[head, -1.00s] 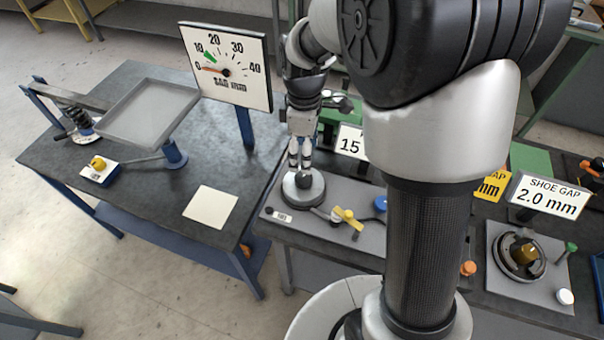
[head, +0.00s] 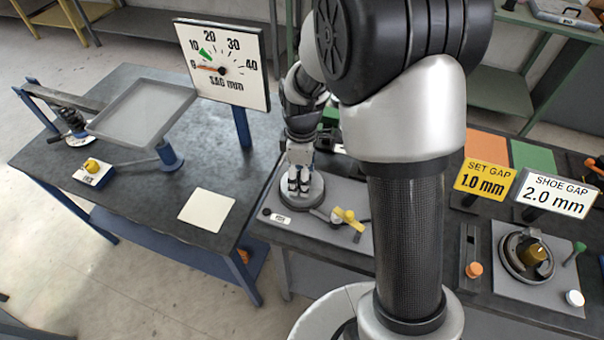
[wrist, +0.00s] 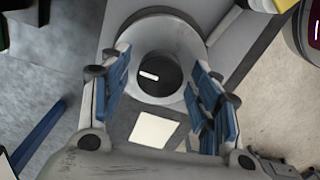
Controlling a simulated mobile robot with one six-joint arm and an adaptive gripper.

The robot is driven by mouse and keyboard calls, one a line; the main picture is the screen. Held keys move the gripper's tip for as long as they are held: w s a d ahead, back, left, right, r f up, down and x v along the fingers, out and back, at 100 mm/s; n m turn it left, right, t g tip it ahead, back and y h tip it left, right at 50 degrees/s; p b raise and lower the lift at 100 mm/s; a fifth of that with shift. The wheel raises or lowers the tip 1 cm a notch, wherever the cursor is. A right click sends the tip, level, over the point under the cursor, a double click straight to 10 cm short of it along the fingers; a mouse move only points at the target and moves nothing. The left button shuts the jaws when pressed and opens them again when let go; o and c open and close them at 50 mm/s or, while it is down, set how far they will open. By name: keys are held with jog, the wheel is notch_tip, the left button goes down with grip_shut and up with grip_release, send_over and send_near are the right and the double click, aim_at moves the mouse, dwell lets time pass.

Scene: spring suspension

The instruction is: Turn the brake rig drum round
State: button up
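A grey round drum-like disc (head: 312,198) with a black hub sits on the grey bench right of the blue-legged table. In the wrist view the disc (wrist: 192,62) shows its black hub (wrist: 160,72) with a white mark on top. My gripper (head: 299,188) is directly over the disc, pointing down. In the wrist view its blue-padded fingers (wrist: 162,90) are spread on either side of the hub, with gaps visible. A second round assembly (head: 528,257) with a brass-coloured centre sits on a plate at the right. I cannot tell from labels which one is the brake rig drum.
A yellow handle (head: 348,218) is close right of the disc. Signs read SHOE GAP 2.0 mm (head: 556,193) and SET GAP 1.0 mm (head: 485,180). The left table (head: 120,200) carries a tray (head: 145,112) and a SAG gauge (head: 222,65). My arm hides the bench's middle.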

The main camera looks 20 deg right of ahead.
jog(key=c, duration=0.9)
jog(key=shift+m, duration=0.3)
jog(key=m+p, duration=0.2)
jog(key=m, duration=0.2)
jog(key=shift+r+m, duration=0.1)
jog(key=shift+m, duration=0.2)
jog(key=m+p, duration=0.1)
jog(key=m, duration=0.3)
jog(key=shift+m, duration=0.3)
jog(key=m+p, duration=0.1)
jog(key=m, duration=0.4)
jog(key=shift+m+p, duration=0.55)
jog(key=shift+m, duration=1.95)
